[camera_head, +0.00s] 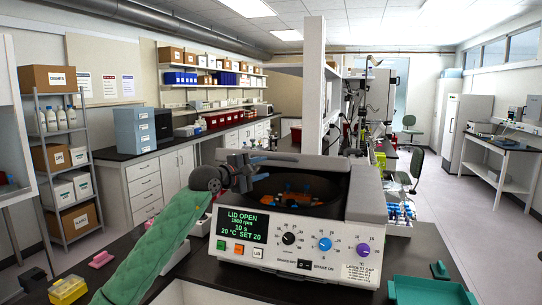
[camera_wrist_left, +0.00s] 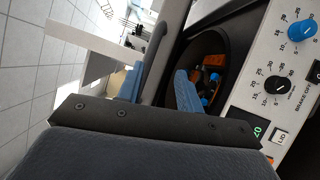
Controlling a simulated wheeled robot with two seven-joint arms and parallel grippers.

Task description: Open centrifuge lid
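The white centrifuge (camera_head: 300,235) stands on the dark bench, and its display (camera_head: 240,225) reads "LID OPEN". Its bowl (camera_head: 290,192) is uncovered, with an orange rotor and blue parts inside; the bowl also shows in the left wrist view (camera_wrist_left: 205,50). The grey lid (camera_head: 290,161) is raised at the back of the bowl, seen nearly edge-on. My left gripper (camera_head: 243,163) is at the lid's left end. In the left wrist view its blue fingers (camera_wrist_left: 158,88) are apart, with a grey edge between them; firm contact is not clear. My right gripper is not in view.
A rack of blue-capped tubes (camera_head: 400,212) stands right of the centrifuge. My left arm in its green sleeve crosses the bench's left part.

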